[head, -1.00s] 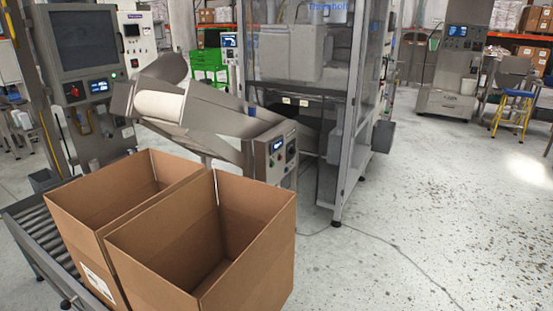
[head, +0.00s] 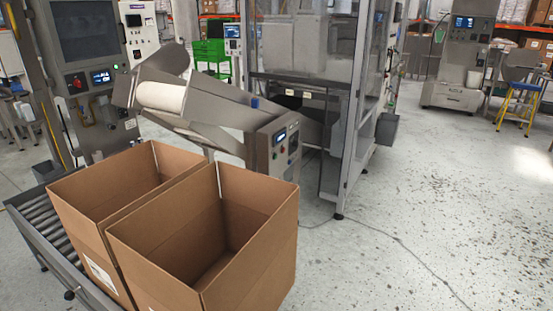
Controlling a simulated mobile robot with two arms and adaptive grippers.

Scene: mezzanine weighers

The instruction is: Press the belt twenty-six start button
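An inclined conveyor (head: 215,108) with a white roller end stands behind two cardboard boxes. A grey control box (head: 278,147) is fixed to its lower side, with a small lit display and small buttons, one green and one red. A larger control panel (head: 92,80) at the left has a dark screen, a red knob and a lit blue display. I cannot read any label that says which is belt twenty-six. Neither of my grippers shows in the head view.
Two open cardboard boxes, a left one (head: 80,228) and a nearer one (head: 255,255), stand on a roller conveyor (head: 40,228) in front. A framed machine (head: 352,165) stands behind the control box. The speckled floor at the right is clear.

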